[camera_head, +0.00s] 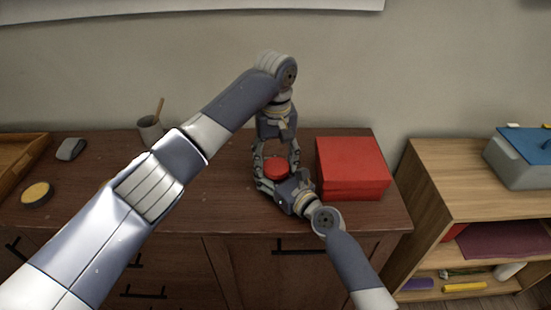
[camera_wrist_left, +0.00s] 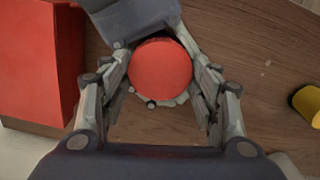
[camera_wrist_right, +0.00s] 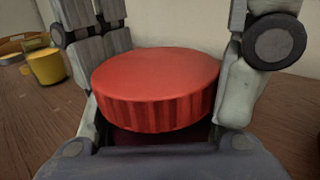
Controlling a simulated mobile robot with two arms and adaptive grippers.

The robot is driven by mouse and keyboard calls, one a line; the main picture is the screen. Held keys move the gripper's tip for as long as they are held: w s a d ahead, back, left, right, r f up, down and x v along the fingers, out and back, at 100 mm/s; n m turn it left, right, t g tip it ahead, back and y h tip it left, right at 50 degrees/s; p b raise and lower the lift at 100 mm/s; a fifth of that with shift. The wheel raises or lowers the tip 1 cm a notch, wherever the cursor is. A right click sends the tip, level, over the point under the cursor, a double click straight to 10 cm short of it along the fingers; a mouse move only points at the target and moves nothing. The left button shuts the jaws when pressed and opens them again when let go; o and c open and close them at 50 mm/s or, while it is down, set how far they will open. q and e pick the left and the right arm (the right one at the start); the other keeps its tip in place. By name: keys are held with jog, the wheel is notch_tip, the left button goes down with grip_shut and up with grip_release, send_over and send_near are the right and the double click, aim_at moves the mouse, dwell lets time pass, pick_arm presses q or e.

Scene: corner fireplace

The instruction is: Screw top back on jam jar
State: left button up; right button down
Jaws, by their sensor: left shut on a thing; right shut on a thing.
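The red ribbed top (camera_head: 277,168) sits level over the jam jar on the brown cabinet; it also shows in the left wrist view (camera_wrist_left: 160,67) and the right wrist view (camera_wrist_right: 155,85). The jar is mostly hidden; a dark strip of it (camera_wrist_right: 160,135) shows under the top in the right wrist view. My left gripper (camera_head: 276,158) comes down from above, its fingers on both sides of the top, shut on it. My right gripper (camera_head: 272,186) reaches in from the lower right, low around the jar, shut on it. The thread between top and jar is hidden.
A red box (camera_head: 352,168) stands close to the right of the jar on the cabinet top (camera_head: 215,190). To the left are a cup with a stick (camera_head: 150,128), a grey object (camera_head: 70,149), a yellow-topped tin (camera_head: 36,193) and a wooden tray (camera_head: 18,160). A wooden shelf unit (camera_head: 440,185) stands at right.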

pick_arm(q)
jog(key=shift+f, duration=0.35)
jog(key=shift+r, duration=0.45)
jog(key=shift+r, duration=0.1)
dwell(0.8)
jog(key=shift+o, duration=0.3)
jog(key=shift+a+f, duration=0.15)
jog(key=shift+f, duration=0.85)
jog(key=shift+r, duration=0.2)
jog(key=shift+r, duration=0.15)
jog(key=shift+c, duration=1.1)
jog(key=shift+d+r, duration=0.2)
jog(key=shift+r, duration=0.05)
jog(key=shift+r, duration=0.25)
